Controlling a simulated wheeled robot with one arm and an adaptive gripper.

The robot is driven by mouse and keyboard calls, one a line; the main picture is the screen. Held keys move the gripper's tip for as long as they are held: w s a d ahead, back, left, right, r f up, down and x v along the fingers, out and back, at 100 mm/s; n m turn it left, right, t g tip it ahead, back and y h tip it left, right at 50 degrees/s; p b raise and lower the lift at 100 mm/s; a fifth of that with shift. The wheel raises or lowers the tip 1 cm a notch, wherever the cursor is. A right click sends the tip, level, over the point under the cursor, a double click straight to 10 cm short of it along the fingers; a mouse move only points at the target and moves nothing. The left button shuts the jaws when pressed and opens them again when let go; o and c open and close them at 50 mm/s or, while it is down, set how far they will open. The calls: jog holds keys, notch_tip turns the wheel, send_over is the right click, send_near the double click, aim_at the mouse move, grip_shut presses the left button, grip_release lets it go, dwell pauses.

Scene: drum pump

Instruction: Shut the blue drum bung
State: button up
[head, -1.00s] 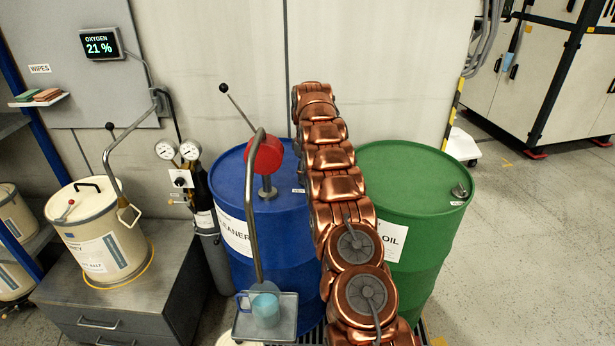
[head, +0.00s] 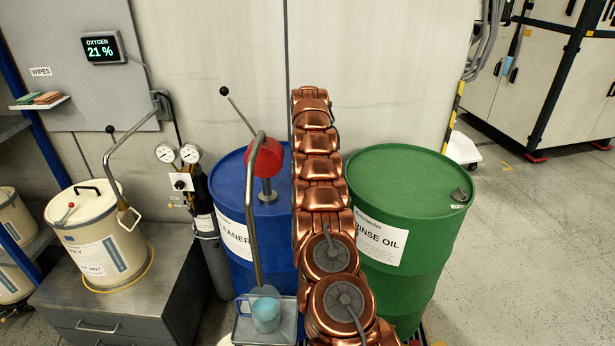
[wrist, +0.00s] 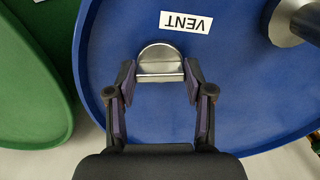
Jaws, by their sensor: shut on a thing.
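The blue drum (head: 228,185) stands left of my arm in the head view. Its lid (wrist: 245,100) fills much of the wrist view. The silver bung (wrist: 160,55) sits on this lid near the rim, beside a label reading VENT (wrist: 187,22). My gripper (wrist: 160,78) has one finger on each side of the bung's near, flat part and is shut on it. In the head view my arm hides the gripper and the bung. The thread and seat of the bung cannot be seen.
A red hand pump (head: 264,157) with a lever and bent spout rises from the blue drum. A blue cup (head: 266,314) stands on a small tray (head: 243,330) in front. The green drum (head: 400,170) is close on the right, with its own bung (head: 459,195).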

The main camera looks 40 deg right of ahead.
jog(key=shift+m, duration=0.9)
jog(key=o, duration=1.2)
jog(key=shift+c, duration=0.2)
